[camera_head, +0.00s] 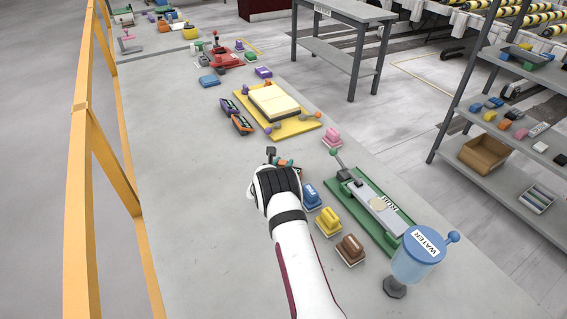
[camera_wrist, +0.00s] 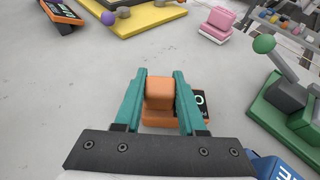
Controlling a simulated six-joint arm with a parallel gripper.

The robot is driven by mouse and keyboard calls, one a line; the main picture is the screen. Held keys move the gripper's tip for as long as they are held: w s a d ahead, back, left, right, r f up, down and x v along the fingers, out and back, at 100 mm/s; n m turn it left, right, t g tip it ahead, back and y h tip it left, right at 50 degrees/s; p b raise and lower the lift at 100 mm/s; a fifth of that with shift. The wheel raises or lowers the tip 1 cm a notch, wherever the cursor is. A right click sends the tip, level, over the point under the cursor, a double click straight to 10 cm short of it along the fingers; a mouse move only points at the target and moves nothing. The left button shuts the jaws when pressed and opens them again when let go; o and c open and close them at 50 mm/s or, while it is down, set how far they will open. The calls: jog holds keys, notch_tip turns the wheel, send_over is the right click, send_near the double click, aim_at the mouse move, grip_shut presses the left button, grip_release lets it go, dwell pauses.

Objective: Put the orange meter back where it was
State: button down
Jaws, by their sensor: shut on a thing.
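The orange meter (camera_head: 242,124), with a dark face, lies tilted on the slab at the left of the yellow tray, beside a purple meter (camera_head: 229,107). Its lower edge also shows at the top left of the wrist view (camera_wrist: 62,12). My gripper (camera_wrist: 160,80), with teal fingers, is shut on the handle of an orange block (camera_wrist: 159,92). The block has a wider base and a black patch with a white mark at its right. My gripper is in the row of stamp-like blocks, apart from the meter. Whether the block touches the slab I cannot tell.
A pink block (camera_head: 331,137) stands beyond my gripper; blue (camera_head: 310,196), yellow (camera_head: 328,221) and brown (camera_head: 350,249) blocks stand nearer. A green-based lever device (camera_head: 345,185) and a blue water container (camera_head: 416,262) are at right. The slab's left side is clear, along an orange railing (camera_head: 82,150).

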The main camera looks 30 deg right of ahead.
jog(key=shift+c, duration=2.4)
grip_release()
jog(key=shift+f, duration=0.1)
